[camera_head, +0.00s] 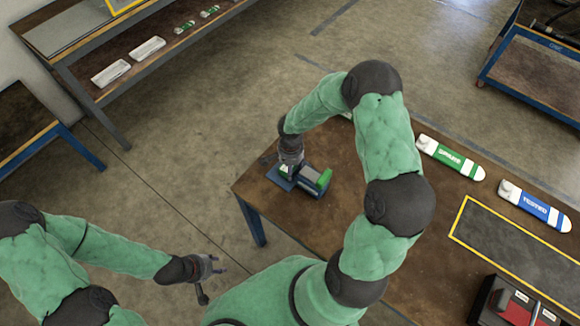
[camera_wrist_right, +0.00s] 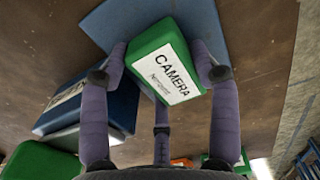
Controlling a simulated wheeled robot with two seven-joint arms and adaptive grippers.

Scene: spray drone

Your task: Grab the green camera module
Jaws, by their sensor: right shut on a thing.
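The green camera module (camera_wrist_right: 152,38), with a white label reading "CAMERA", sits between the fingers of my right gripper (camera_wrist_right: 165,65) in the right wrist view. The gripper is shut on it, with fingers on both sides. A flat blue plate (camera_wrist_right: 110,18) lies under or behind the module; I cannot tell whether they touch. In the head view my right gripper (camera_head: 290,168) is low over the table's left end and largely hides the module. My left gripper (camera_head: 212,280) is empty, with its fingers apart, away from the table.
A blue block (camera_wrist_right: 110,108) lies close beside the module. Another green part (camera_wrist_right: 40,162) is at the lower left of the wrist view. The brown table (camera_head: 420,235) also bears a green-labelled bottle (camera_head: 450,157), a blue-labelled bottle (camera_head: 535,205) and a yellow-edged mat (camera_head: 520,250).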

